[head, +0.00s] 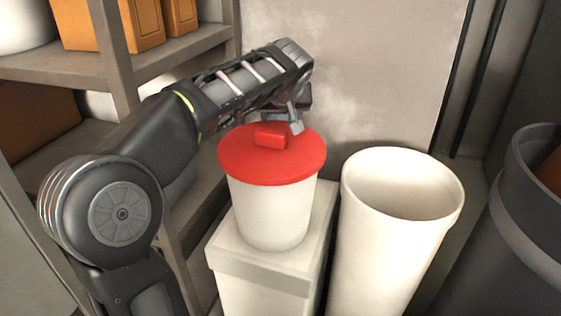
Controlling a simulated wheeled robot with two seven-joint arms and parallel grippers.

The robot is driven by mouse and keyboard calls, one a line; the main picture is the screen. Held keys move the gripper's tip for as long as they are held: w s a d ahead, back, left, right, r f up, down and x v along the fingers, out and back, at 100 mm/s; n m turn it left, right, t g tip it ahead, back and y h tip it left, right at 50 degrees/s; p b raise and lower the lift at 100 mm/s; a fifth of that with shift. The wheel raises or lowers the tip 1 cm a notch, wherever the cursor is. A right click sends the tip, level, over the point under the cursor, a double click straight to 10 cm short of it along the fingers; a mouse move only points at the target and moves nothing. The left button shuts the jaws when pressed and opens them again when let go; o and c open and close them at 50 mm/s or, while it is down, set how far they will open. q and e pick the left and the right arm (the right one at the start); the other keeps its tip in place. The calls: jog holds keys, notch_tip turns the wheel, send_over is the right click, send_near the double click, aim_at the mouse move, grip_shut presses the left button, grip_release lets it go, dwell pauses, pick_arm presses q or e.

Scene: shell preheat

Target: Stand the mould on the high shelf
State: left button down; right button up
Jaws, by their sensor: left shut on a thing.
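A red round lid (238,160) with a block-shaped handle (270,136) sits on or just over a white tub (270,212). The tub stands upright on a pale box-like stand (262,282). My left gripper (285,128) reaches in from the left and is shut on the lid's handle; its far finger is partly hidden. The lid hides the inside of the tub. I cannot pick out a mould for certain in this view. My right gripper is not in view.
Shelving (110,68) stands at the left, with orange-brown boxes (118,22) and a white rounded vessel (22,25) on an upper board. An open white cylinder (388,250) stands right of the tub. A dark grey bin (520,215) with something red inside is at the far right.

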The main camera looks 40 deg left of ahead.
pick_arm(q)
jog(key=shift+r, duration=0.1)
jog(key=shift+r+p, duration=3.95)
jog(key=shift+r, duration=5.1)
jog(key=w+d+p, duration=0.1)
jog(key=w+d, duration=0.2)
jog(key=d, duration=0.5)
jog(key=w+d+p, duration=0.2)
jog(key=w+d, duration=0.1)
jog(key=d, duration=0.6)
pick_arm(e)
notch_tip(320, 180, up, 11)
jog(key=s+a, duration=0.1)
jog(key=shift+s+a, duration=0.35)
pick_arm(q)
jog(key=shift+f, duration=0.1)
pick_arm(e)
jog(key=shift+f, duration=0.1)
